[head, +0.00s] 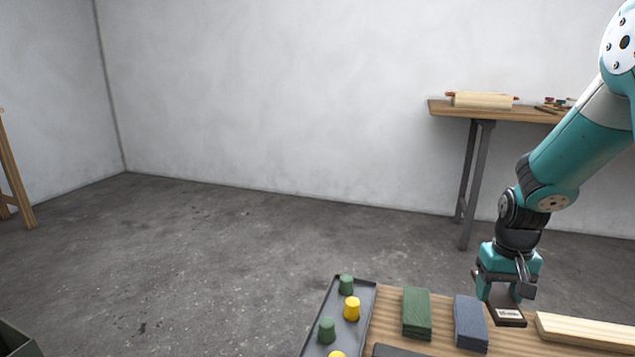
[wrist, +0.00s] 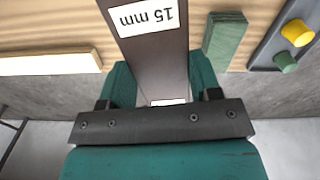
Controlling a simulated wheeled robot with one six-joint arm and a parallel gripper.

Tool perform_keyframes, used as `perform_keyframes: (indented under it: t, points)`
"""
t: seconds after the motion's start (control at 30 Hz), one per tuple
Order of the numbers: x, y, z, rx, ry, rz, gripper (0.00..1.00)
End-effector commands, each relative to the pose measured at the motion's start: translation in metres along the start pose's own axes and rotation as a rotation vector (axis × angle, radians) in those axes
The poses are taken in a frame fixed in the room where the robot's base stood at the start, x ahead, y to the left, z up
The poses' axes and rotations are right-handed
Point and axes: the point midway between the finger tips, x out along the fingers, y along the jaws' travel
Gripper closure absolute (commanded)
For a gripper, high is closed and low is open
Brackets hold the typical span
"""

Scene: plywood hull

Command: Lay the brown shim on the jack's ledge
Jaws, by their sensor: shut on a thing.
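The brown shim (head: 508,314) is a flat dark-brown piece with a white label, low over the right part of the wooden bench top. In the wrist view the brown shim (wrist: 155,62) runs lengthwise away from my gripper, and its label reads 15 mm. My gripper (head: 504,297) is shut on it, with one finger along each long side in the wrist view (wrist: 162,80). I cannot tell whether the shim still touches the bench or what lies under it. I cannot make out the jack or its ledge in either view.
Left of the shim are a blue-grey stack (head: 470,322) and a green stack (head: 417,313). A grey tray (head: 368,297) holds green and yellow plugs. A pale wooden bar (head: 585,331) lies close on the right. A side table (head: 437,107) stands by the wall.

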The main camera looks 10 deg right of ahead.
Motion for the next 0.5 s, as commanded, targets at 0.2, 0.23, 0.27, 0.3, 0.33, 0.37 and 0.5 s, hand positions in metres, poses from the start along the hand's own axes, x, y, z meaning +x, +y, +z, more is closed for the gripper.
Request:
perform_keyframes:
  t: [0.2,0.23,0.27,0.3,0.33,0.37,0.5]
  points:
    - [0.033,-0.093,0.011,-0.212,-0.005,0.001,0.70]
    - [0.036,-0.102,0.014,-0.233,-0.004,0.001,0.70]
    - [0.039,-0.110,0.016,-0.252,-0.003,0.001,0.70]
    - [0.043,-0.120,0.019,-0.276,-0.003,0.001,0.70]
    - [0.045,-0.126,0.022,-0.293,-0.003,0.001,0.70]
    - [0.048,-0.133,0.024,-0.309,-0.002,0.001,0.70]
    - [0.057,-0.160,0.036,-0.376,-0.002,0.001,0.70]
